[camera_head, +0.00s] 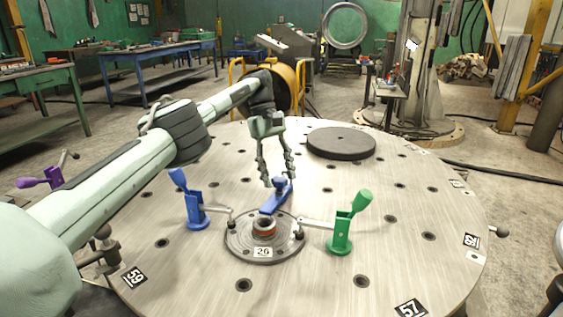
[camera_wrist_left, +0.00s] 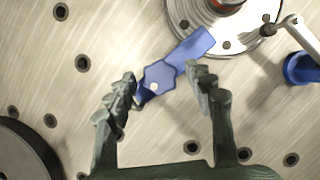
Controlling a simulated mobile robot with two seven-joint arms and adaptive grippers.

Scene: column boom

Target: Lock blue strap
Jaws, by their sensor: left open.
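The blue strap (camera_head: 273,203) lies on the round table behind the flange (camera_head: 238,247). Its flat end reaches to the flange's rim, and whether it overlaps the rim I cannot tell. A blue knob with several flat sides sits at its far end. In the left wrist view the strap (camera_wrist_left: 195,46) runs up and to the right from the knob (camera_wrist_left: 159,77). My left gripper (camera_head: 279,182) is open, pointing down, with its fingers on either side of the knob; the gripper also shows in the wrist view (camera_wrist_left: 161,75). Contact is not clear. My right gripper is out of view.
A blue toggle clamp (camera_head: 194,209) stands left of the flange and a green one (camera_head: 341,232) right of it, their arms reaching to the rim. A dark disc (camera_head: 341,143) lies farther back. A purple clamp (camera_head: 53,177) is at the left edge.

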